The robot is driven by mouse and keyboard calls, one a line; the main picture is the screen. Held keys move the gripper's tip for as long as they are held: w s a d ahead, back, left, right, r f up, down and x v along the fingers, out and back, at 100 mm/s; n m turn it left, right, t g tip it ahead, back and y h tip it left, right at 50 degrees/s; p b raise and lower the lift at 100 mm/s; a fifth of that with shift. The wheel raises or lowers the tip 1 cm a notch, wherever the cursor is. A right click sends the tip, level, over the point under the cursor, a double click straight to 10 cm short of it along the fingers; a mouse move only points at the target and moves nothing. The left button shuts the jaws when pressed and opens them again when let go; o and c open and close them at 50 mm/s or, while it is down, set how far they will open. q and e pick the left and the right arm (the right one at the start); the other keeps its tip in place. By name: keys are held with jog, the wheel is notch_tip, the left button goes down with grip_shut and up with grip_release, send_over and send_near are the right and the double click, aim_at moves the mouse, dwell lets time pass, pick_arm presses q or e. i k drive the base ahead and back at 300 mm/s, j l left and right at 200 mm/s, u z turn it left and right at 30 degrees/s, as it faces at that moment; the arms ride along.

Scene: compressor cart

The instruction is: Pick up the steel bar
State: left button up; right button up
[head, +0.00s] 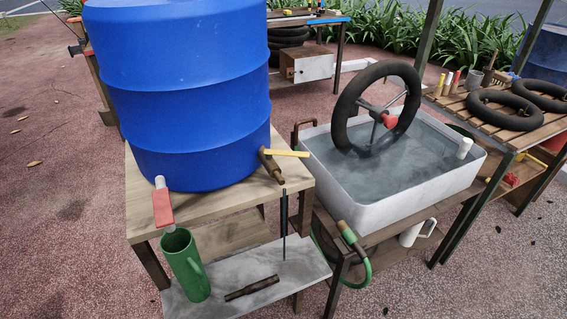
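No thing shows plainly as the steel bar. A thin dark upright rod (284,228) stands at the front of the wooden table, its lower end over the grey lower shelf (205,306). I cannot tell which of the two, if either, is the steel bar. Neither of my grippers is in view.
A blue barrel (185,90) with a yellow-handled tap (287,154) stands on the wooden table (214,208). To the right, a white water basin (410,205) holds a tyre wheel (348,110). A green hose (362,262) hangs in front of it.

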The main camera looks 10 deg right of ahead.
aim_at(268, 281)
jog(key=i+l+u, duration=0.15)
jog(key=l+u, duration=0.15)
jog(key=l, duration=0.85)
jog(key=l+u, duration=0.35)
jog(key=l, duration=0.8)
